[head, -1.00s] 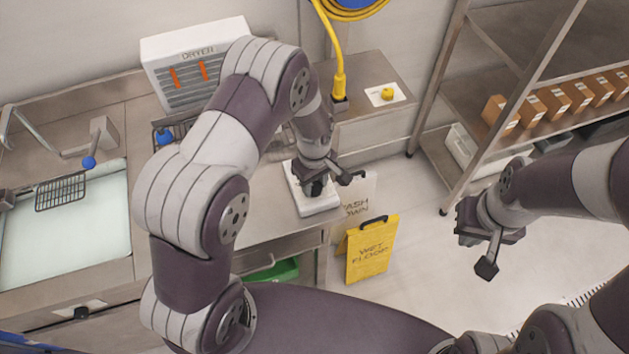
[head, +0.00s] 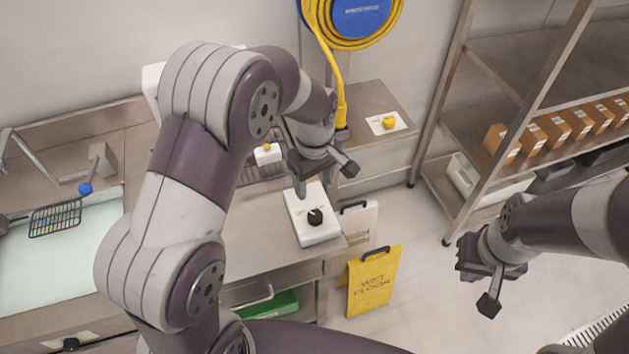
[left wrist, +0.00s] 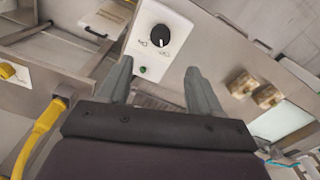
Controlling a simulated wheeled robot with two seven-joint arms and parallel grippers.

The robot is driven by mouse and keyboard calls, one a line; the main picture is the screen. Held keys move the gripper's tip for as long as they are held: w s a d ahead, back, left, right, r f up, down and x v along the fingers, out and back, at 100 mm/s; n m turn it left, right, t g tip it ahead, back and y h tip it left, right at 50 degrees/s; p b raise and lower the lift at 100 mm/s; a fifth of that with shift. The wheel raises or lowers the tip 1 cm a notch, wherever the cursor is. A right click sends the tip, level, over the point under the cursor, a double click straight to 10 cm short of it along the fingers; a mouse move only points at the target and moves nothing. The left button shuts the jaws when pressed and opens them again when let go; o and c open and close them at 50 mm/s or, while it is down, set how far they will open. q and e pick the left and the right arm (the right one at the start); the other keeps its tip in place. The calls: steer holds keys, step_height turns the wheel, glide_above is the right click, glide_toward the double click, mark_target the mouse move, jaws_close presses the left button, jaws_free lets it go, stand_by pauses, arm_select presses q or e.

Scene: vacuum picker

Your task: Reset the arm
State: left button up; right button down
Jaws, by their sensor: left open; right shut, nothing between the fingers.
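My left gripper (head: 325,178) is open and empty, above and behind a white control box (head: 300,222) with a black knob (head: 315,217). The box lies on the steel counter near its right end. In the left wrist view the two open fingers (left wrist: 158,82) point toward the box (left wrist: 178,60), with its knob (left wrist: 160,36) and a small green spot in sight. Nothing is between the fingers, and they look apart from the knob. My right gripper (head: 478,288) is shut and empty, out over the floor at the right.
A yellow wet-floor sign (head: 374,282) stands on the floor beside the counter. A steel shelf rack (head: 458,110) with cardboard boxes stands at the right. A yellow cable (head: 338,75) hangs to a plug behind my left gripper. A sink (head: 60,250) with a wire rack is at left.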

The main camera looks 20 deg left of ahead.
arm_select(q)
steer(key=shift+r, duration=0.5)
steer(key=s+a+r+m, duration=0.1)
steer(key=s+a+m, duration=0.1)
steer(key=s+m, duration=0.3)
steer(key=s+a+r+m+t, duration=0.1)
steer(key=s+a+m, duration=0.2)
steer(key=s, duration=0.6)
steer(key=shift+m, duration=1.2)
